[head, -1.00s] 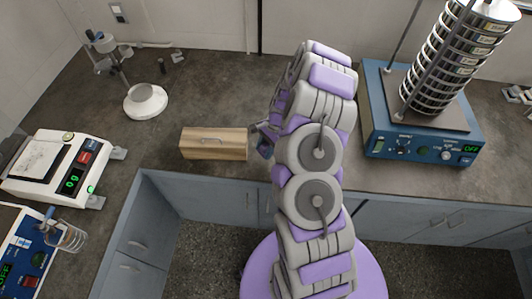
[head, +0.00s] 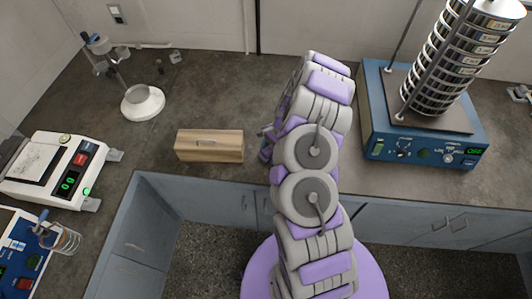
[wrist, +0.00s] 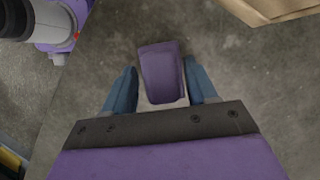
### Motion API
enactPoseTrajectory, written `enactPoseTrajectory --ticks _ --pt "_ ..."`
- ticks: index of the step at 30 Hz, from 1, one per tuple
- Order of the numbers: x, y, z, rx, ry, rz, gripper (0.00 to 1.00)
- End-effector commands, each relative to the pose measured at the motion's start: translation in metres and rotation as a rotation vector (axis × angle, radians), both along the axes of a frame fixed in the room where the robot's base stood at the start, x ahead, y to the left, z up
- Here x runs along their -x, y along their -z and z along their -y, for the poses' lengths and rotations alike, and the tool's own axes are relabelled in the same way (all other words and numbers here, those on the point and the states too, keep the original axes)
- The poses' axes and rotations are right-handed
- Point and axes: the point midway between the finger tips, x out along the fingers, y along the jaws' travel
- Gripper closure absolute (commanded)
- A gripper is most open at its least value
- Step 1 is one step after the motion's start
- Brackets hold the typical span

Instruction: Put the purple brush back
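The purple brush (wrist: 162,68) shows in the wrist view between the blue fingers of my gripper (wrist: 161,90). Its broad purple part faces the camera and a pale part shows below it. The fingers lie close along both its sides, and my gripper looks shut on it. In the head view my gripper (head: 267,147) is mostly hidden behind my arm, just right of the wooden box, above the front part of the bench. The brush cannot be made out clearly there. The brush's usual place cannot be told from these frames.
The wooden box (head: 209,151) with a metal handle is left of my gripper; its corner shows in the wrist view (wrist: 262,8). The blue sieve shaker (head: 423,146) with its sieve stack stands right. A stand with a white bowl (head: 142,102) and a scale (head: 87,157) are left.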

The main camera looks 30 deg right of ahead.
Motion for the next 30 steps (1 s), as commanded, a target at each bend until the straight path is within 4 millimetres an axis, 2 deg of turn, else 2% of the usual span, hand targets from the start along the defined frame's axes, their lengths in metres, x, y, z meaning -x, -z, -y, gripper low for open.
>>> enactPoseTrajectory --ticks 4,11,17,23,30 --pt "0.0 -0.001 -0.006 0.006 -0.001 -0.001 0.3" --pt "0.0 -0.002 -0.012 0.014 -0.002 -0.002 0.3" --pt "-0.001 -0.011 -0.003 0.007 0.0 0.001 0.3" --pt "-0.003 -0.039 0.013 0.003 0.0 0.001 0.3" --pt "-0.007 -0.086 0.026 0.01 0.0 0.002 0.3"
